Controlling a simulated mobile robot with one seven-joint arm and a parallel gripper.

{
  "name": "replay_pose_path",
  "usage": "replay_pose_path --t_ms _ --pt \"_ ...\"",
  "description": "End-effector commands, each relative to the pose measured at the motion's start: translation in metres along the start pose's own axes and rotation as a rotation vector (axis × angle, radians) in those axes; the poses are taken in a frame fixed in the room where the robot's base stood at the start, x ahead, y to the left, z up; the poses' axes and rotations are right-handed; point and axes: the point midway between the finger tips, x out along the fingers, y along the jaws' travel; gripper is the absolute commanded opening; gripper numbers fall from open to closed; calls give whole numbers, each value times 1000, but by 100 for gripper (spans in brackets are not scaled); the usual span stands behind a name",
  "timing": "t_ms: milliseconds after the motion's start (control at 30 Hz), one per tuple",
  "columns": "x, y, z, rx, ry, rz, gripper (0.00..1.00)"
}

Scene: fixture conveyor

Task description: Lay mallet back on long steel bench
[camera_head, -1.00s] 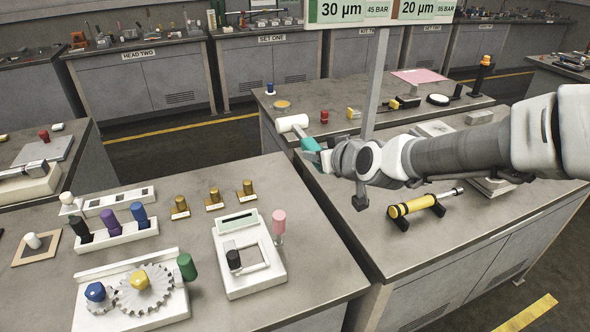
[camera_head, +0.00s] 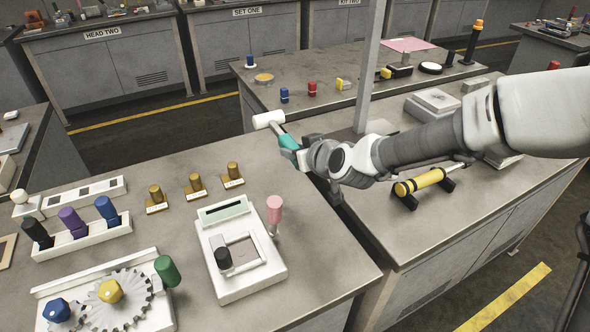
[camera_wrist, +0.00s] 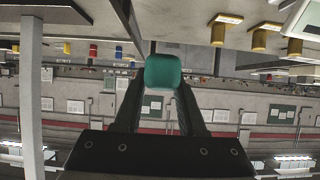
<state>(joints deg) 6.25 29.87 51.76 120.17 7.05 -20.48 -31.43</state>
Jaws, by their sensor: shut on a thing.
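The mallet has a white head (camera_head: 267,119) and a teal grip (camera_head: 289,142). My gripper (camera_head: 303,150) is shut on the teal grip and holds the mallet in the air, head toward the upper left. In the wrist view the green grip end (camera_wrist: 164,71) sits between the two dark fingers, and the head is hidden. In the head view the mallet appears over the gap between the near-left steel bench (camera_head: 330,262) and the right steel bench (camera_head: 440,232). I cannot tell which one is the long steel bench.
The near-left bench carries brass pieces (camera_head: 195,185), a white fixture with a frame (camera_head: 240,250), a pink-handled tool (camera_head: 274,212) and a gear fixture (camera_head: 110,300). A yellow cylinder (camera_head: 420,181) lies on the right bench. The near-left bench's far right part is bare.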

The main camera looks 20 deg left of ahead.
Motion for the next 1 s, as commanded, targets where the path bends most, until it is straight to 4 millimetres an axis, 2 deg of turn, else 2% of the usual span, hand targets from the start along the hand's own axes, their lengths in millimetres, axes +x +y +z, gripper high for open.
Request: replay_pose_path --t_ms 33,100,700,1000 --pt "7 0 11 2 2 0 0" --pt "10 0 17 0 4 1 0" --pt "11 1 20 -1 8 3 0" --pt "22 1 42 0 7 2 0"
